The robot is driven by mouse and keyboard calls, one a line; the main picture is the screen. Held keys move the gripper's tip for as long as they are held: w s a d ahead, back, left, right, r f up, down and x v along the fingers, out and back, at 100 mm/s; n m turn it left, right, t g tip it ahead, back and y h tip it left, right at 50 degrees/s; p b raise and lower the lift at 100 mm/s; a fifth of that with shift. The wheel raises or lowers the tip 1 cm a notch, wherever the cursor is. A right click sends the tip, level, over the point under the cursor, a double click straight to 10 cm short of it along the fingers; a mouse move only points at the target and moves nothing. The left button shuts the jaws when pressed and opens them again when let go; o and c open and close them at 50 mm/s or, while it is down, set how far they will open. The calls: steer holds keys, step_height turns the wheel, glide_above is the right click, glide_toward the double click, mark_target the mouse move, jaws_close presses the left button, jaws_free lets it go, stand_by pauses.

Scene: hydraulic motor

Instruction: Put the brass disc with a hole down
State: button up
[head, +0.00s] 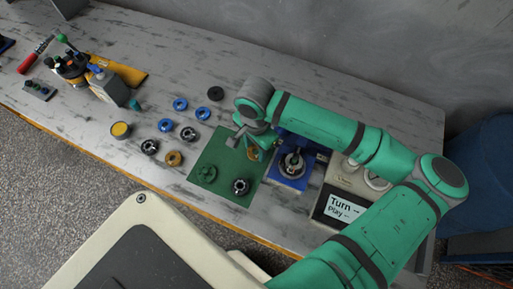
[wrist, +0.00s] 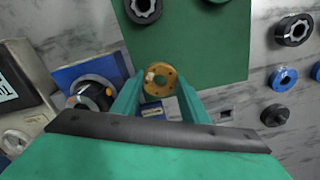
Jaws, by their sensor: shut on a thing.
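The brass disc with a hole (wrist: 159,80) is held between the two fingers of my gripper (wrist: 158,92) in the wrist view, with its round face toward the camera. In the head view the disc (head: 253,153) shows as a small brass patch under my gripper (head: 252,147), near the right edge of the green mat (head: 217,187). The gripper is shut on it. The exact gap between disc and mat cannot be told. A second brass-coloured ring (head: 174,158) lies on the table left of the mat.
A black ring (head: 240,187) and a green part (head: 206,173) are on the mat. A blue fixture (head: 290,176) with a grey and black part stands right of it. Several blue and black rings lie to the left. A sign box (head: 341,206) stands at right.

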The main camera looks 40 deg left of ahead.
mark_target(256, 152)
steer(key=f, duration=0.3)
steer(key=shift+w+a+f, duration=0.1)
steer(key=shift+w+f, duration=0.05)
steer(key=shift+w, duration=0.2)
steer(key=shift+s+f, duration=0.1)
steer(key=shift+f, duration=0.1)
steer(key=shift+f, duration=0.1)
steer(key=o, duration=1.2)
steer(key=shift+o, duration=0.2)
step_height(256, 152, up, 12)
